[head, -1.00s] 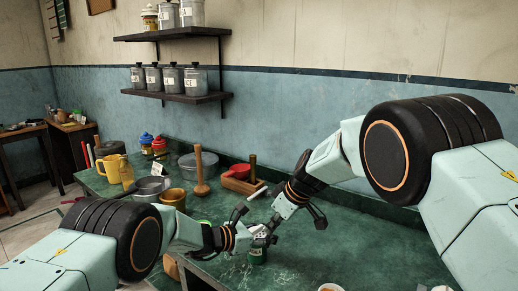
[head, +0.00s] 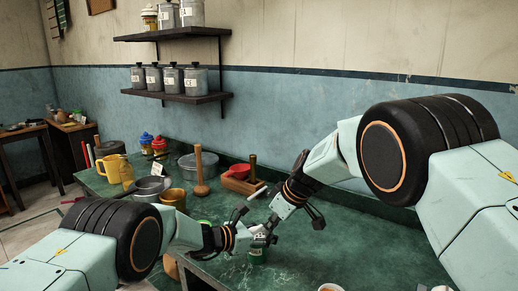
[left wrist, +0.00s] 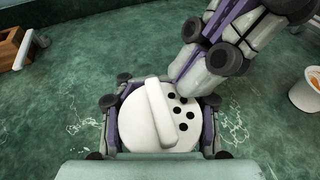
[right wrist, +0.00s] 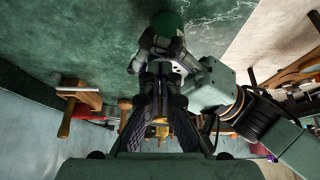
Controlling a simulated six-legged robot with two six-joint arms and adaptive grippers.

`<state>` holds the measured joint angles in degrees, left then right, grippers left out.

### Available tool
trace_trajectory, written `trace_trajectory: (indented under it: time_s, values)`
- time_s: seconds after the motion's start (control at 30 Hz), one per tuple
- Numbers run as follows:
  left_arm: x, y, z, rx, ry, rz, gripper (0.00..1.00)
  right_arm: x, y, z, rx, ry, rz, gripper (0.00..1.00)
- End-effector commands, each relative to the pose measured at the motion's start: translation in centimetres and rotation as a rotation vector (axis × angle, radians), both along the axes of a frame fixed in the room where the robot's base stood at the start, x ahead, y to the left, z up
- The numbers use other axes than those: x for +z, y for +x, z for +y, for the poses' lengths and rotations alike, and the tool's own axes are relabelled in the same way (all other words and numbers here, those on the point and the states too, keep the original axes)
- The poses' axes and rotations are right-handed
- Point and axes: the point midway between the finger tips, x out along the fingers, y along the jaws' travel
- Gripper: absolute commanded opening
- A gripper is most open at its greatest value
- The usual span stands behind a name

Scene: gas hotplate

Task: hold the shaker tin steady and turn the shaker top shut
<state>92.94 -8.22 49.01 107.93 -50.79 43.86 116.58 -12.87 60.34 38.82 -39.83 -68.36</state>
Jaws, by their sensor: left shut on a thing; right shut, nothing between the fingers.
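The green shaker tin (head: 258,257) stands on the green worktop, partly hidden by my grippers in the head view. Its green body also shows in the right wrist view (right wrist: 168,24). My left gripper (head: 250,240) is shut around the tin, with a finger on each side in the left wrist view. The white shaker top (left wrist: 150,125) sits on the tin; it has a raised bar across it and several dark holes. My right gripper (left wrist: 190,78) is shut and empty, coming in from the upper right, its tips at the top's edge. I cannot tell whether they touch it.
A cup (left wrist: 305,90) stands to the right in the left wrist view. The worktop (head: 360,235) right of the tin is mostly clear.

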Motion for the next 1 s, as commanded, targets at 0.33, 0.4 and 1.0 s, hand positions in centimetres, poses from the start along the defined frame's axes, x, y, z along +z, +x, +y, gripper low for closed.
trace_trajectory:
  time_s: [0.33,0.4,1.0]
  values:
    - [0.0,0.0,0.0,0.0,0.0,0.0,0.0,0.0,-0.8,0.4,0.0,-0.001,-0.001,0.0]
    - [0.0,0.0,0.0,0.0,0.0,0.0,0.0,0.0,-0.9,0.5,0.001,0.0,0.0,0.0]
    - [0.0,0.0,0.0,0.0,0.0,0.0,0.0,0.0,-1.5,1.2,0.0,-0.001,-0.001,0.0]
